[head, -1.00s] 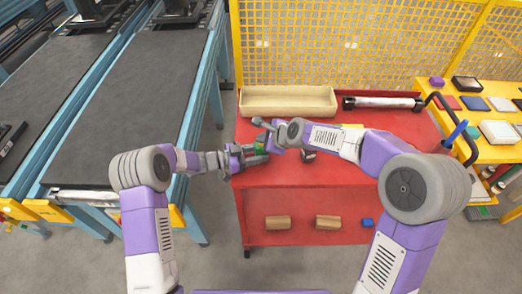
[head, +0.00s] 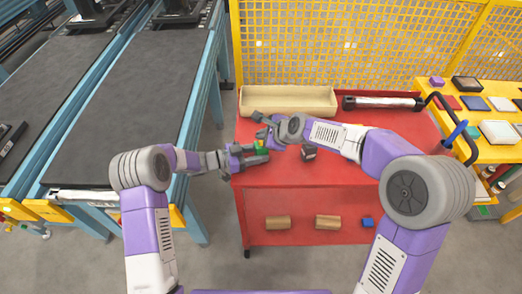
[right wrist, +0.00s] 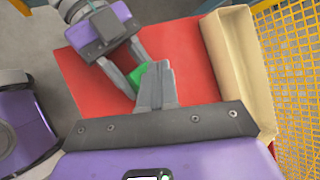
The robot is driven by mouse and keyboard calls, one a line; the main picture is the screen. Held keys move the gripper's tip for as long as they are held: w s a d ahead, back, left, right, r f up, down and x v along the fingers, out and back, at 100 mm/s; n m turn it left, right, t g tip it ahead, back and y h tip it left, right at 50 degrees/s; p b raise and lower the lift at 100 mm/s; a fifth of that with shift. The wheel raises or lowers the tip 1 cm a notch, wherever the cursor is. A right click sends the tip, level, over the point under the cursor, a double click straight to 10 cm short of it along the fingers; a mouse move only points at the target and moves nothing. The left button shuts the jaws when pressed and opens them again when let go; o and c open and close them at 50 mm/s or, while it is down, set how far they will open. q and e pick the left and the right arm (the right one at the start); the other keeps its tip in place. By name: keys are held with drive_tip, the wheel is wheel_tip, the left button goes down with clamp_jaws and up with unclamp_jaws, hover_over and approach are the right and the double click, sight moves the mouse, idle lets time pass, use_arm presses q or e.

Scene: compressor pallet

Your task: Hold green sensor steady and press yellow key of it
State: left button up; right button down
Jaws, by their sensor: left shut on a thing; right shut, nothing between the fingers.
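The green sensor (head: 260,149) is held between the fingers of my left gripper (head: 255,153), above the left part of the red cart top. It also shows in the right wrist view (right wrist: 137,75), partly hidden behind my right fingers. My right gripper (head: 262,132) is shut and empty, its fingertips close beside the sensor. In the right wrist view the shut right fingertips (right wrist: 167,68) overlap the sensor's edge. I cannot tell whether they touch it. A small yellow spot shows at the sensor in the head view; the yellow key is not clearly visible.
A beige tray (head: 288,101) stands at the back of the red cart (head: 320,176). A small dark block (head: 309,153) lies right of the grippers. A grey cylinder (head: 383,103) lies at the back right. A yellow mesh fence (head: 350,45) stands behind.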

wheel_tip(320, 180, up, 5)
idle(0.7)
use_arm(q)
drive_tip(key=o, duration=0.9)
drive_tip(key=shift+a, duration=0.15)
drive_tip(key=v, duration=1.1)
drive_tip(key=shift+a, duration=0.4)
drive_tip(key=shift+s, duration=0.1)
